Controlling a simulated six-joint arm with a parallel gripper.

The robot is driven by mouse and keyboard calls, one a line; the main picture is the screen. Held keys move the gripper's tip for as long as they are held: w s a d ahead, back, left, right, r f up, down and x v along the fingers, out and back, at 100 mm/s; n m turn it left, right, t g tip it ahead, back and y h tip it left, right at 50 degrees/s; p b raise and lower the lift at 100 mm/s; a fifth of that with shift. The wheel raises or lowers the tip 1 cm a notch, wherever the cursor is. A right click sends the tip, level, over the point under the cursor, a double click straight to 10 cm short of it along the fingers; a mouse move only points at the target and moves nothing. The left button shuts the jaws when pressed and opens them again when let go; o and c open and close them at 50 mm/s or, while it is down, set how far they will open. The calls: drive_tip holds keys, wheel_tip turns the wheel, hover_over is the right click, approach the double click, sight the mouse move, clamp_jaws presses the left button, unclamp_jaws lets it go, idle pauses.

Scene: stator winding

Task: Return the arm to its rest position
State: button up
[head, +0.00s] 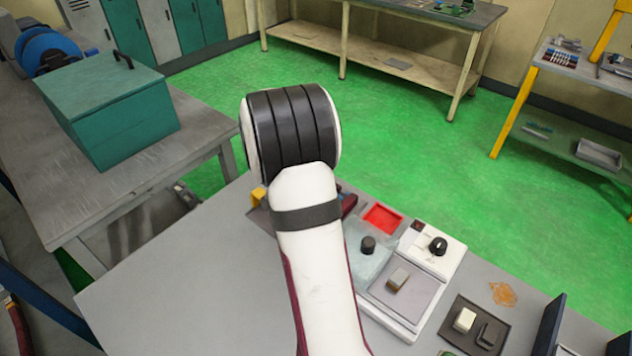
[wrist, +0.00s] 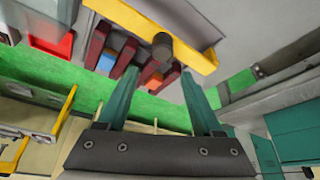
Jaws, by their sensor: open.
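My arm (head: 305,220) rises from the front of the grey work table in the head view, and its dark-banded joint hides part of the table's far side. My gripper (wrist: 160,92) shows in the wrist view with two teal fingers spread apart. The gap between the fingers holds nothing. Beyond the fingertips is a yellow-edged rack (wrist: 150,30) with dark red dividers and blue and orange pieces. A dark round knob or peg (wrist: 162,45) shows in front of the rack. The gripper itself is hidden in the head view.
On the table stand a red tray (head: 382,219), a white device with a black knob (head: 437,245), and a dark tray (head: 476,325) with small blocks. A teal box (head: 115,115) sits on the left bench. Green floor (head: 420,150) lies open beyond the table.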

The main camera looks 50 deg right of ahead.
drive_tip(key=s+a+r+n+y, duration=0.1)
drive_tip(key=s+a+r, duration=0.3)
drive_tip(key=a, duration=0.5)
drive_tip(key=s+a+r+n+y, duration=0.15)
drive_tip(key=s+a+r, duration=0.25)
drive_tip(key=a, duration=0.5)
drive_tip(key=s+a+r+n+g+y, duration=0.1)
drive_tip(key=s+a+n+g+y, duration=0.1)
drive_tip(key=s+a, duration=1.3)
drive_tip(key=s+n+y, duration=0.1)
drive_tip(key=s+n, duration=0.1)
drive_tip(key=shift+s+a+r+g, duration=0.15)
drive_tip(key=shift+s+g, duration=0.15)
drive_tip(key=shift+s, duration=0.05)
